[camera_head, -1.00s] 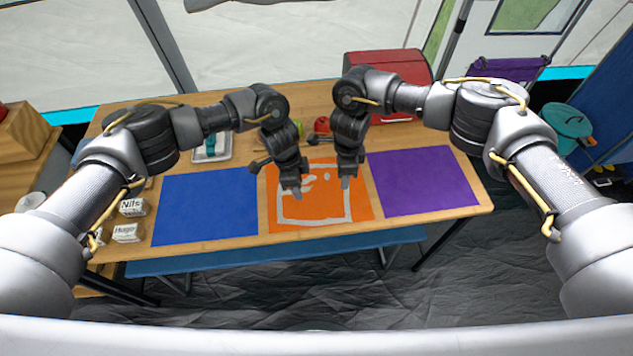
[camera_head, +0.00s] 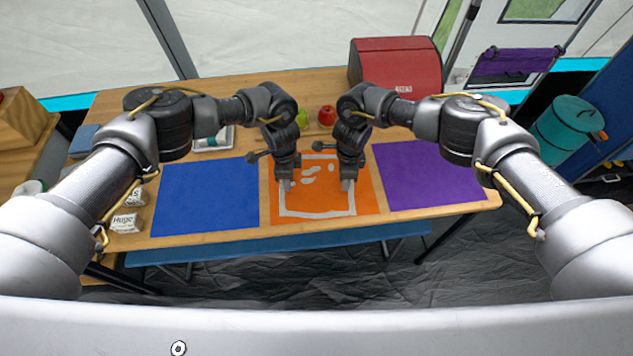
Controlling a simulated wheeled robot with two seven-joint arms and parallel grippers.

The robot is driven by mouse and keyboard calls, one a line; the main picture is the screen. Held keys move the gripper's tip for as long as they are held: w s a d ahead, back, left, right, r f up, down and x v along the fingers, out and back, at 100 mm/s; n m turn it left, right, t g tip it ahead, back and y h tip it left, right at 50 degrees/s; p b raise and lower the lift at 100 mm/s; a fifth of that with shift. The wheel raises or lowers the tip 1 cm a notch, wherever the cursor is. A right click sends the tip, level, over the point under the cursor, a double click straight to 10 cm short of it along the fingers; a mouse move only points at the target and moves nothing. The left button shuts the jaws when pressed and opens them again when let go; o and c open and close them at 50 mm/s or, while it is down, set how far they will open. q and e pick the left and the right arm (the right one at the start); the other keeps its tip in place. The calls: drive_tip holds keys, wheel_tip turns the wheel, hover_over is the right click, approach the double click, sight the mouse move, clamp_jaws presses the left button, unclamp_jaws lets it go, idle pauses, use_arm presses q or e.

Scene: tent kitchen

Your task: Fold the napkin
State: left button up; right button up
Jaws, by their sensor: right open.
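An orange square (camera_head: 315,212) with a white frame and white patches lies flat in the middle of the table. I cannot tell whether the white-framed part (camera_head: 318,200) is a separate napkin on an orange mat. My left gripper (camera_head: 284,185) points down over the left side of the white frame. Its jaw opening is too small to tell. My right gripper (camera_head: 348,185) points down over the right side of the frame, open. I cannot tell whether the fingertips touch the cloth. The grippers hide parts of the frame's sides.
A blue mat (camera_head: 206,200) lies left and a purple mat (camera_head: 425,175) right on the wooden table (camera_head: 240,92). A red bread box (camera_head: 395,66), a red apple (camera_head: 327,115) and a green fruit (camera_head: 302,118) stand behind. White name blocks (camera_head: 126,223) sit at the left edge.

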use_arm(q)
drive_tip(key=shift+s+d+f, duration=0.1)
drive_tip(key=shift+s+f, duration=0.05)
use_arm(e)
drive_tip(key=shift+s+f, duration=0.15)
drive_tip(key=shift+f, duration=0.05)
drive_tip(key=shift+d, duration=0.1)
use_arm(q)
drive_tip(key=shift+f, duration=0.15)
use_arm(e)
drive_tip(key=shift+f, duration=0.1)
use_arm(q)
drive_tip(key=shift+f, duration=0.2)
use_arm(e)
drive_tip(key=shift+f, duration=0.2)
use_arm(q)
drive_tip(key=shift+r, duration=0.2)
use_arm(e)
drive_tip(key=shift+r, duration=0.15)
use_arm(q)
drive_tip(key=shift+c, duration=0.5)
use_arm(e)
drive_tip(key=shift+c, duration=0.5)
use_arm(q)
clamp_jaws()
use_arm(e)
clamp_jaws()
use_arm(q)
drive_tip(key=shift+f, duration=0.1)
